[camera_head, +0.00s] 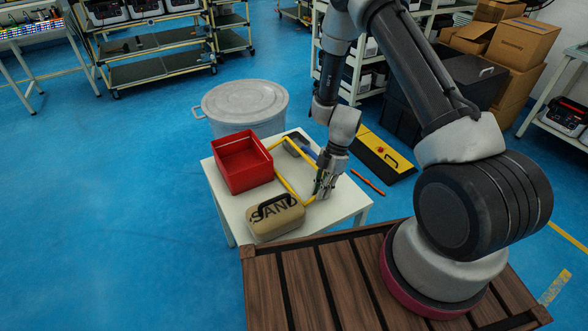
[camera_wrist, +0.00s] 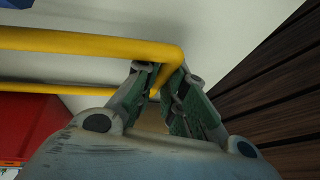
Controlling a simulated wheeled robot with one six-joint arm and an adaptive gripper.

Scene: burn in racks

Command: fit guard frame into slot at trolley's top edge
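The yellow guard frame (camera_head: 284,178) is a bent tube at the white table's right side, next to the sand bag. In the wrist view its corner (camera_wrist: 176,52) shows close up, with two tubes running left. My gripper (camera_head: 325,184) points down at the frame's near right corner. In the wrist view my gripper's fingers (camera_wrist: 165,80) sit on both sides of the tube by the corner and look closed against it. A wheeled shelf trolley (camera_head: 158,41) stands at the back left. I cannot make out a slot on it.
The white table (camera_head: 225,193) also bears a red bin (camera_head: 242,162), a tan sand bag (camera_head: 275,218) and a blue-handled tool (camera_head: 303,147). A grey lidded drum (camera_head: 245,105) stands behind it. Boxes (camera_head: 510,45) crowd the back right. Blue floor at left is clear.

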